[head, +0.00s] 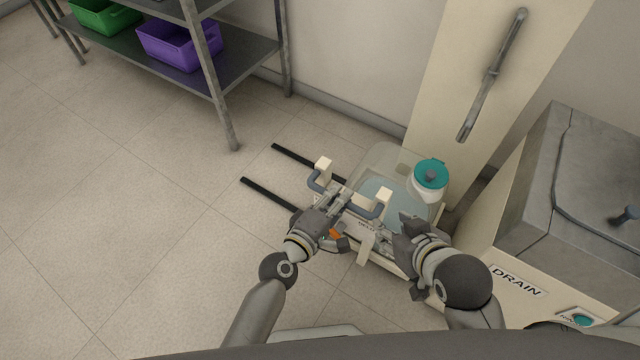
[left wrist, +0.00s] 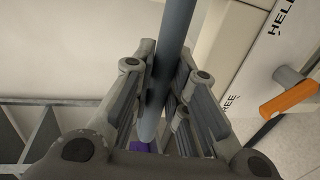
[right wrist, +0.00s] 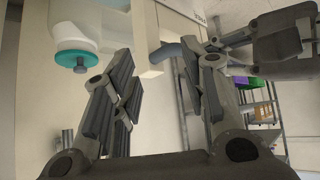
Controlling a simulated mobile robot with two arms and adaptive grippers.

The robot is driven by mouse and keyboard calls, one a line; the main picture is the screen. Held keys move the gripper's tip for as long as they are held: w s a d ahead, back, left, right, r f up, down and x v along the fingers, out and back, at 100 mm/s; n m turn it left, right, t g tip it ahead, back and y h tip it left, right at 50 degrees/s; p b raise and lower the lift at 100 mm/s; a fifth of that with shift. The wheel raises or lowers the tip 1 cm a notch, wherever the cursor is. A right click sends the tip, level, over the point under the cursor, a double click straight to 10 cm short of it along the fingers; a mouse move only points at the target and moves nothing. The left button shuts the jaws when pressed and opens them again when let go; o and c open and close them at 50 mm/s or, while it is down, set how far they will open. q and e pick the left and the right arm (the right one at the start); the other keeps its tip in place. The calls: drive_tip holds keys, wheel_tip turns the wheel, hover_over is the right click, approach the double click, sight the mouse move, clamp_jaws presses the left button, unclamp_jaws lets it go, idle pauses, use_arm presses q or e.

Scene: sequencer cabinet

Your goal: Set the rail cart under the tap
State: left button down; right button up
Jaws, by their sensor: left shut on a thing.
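The rail cart (head: 363,250) is a low cream frame bearing a clear tank (head: 385,160) with bluish contents. A blue-grey handle bar (head: 378,211) runs between two cream posts at its near left side. My left gripper (head: 338,203) is shut on this bar, which also passes between its fingers in the left wrist view (left wrist: 160,95). My right gripper (head: 403,228) is beside the cart's right part; the right wrist view shows its fingers (right wrist: 150,85) apart with nothing gripped. A teal-capped white neck (head: 430,178) stands at the tank. I cannot clearly make out the tap.
Two black rails (head: 270,195) run left along the floor from the cart, with free floor around them. A cabinet marked DRAIN (head: 515,283) stands close on the right. A cream panel with a long grey handle (head: 492,75) is behind. A shelf (head: 250,60) holds bins at the back left.

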sight(349, 208)
use_arm(q)
drive_tip(key=shift+s+d+f, duration=0.1)
drive_tip(key=shift+s+d, duration=0.85)
drive_tip(key=shift+d, duration=0.15)
use_arm(e)
drive_tip(key=shift+s+d+f+g+h, duration=0.2)
drive_tip(key=shift+s+f+g, duration=0.2)
drive_tip(key=shift+s, duration=0.3)
drive_tip(key=shift+s+d+f+g+h, duration=0.1)
drive_tip(key=shift+s+d+f+g, duration=0.1)
drive_tip(key=shift+s+f+g, duration=0.35)
drive_tip(key=shift+s+r, duration=0.1)
drive_tip(key=shift+r, duration=0.1)
use_arm(q)
drive_tip(key=c, duration=1.4)
unclamp_jaws()
drive_tip(key=shift+d, duration=0.1)
use_arm(e)
drive_tip(key=shift+t, duration=0.25)
use_arm(q)
drive_tip(key=v, duration=1.2)
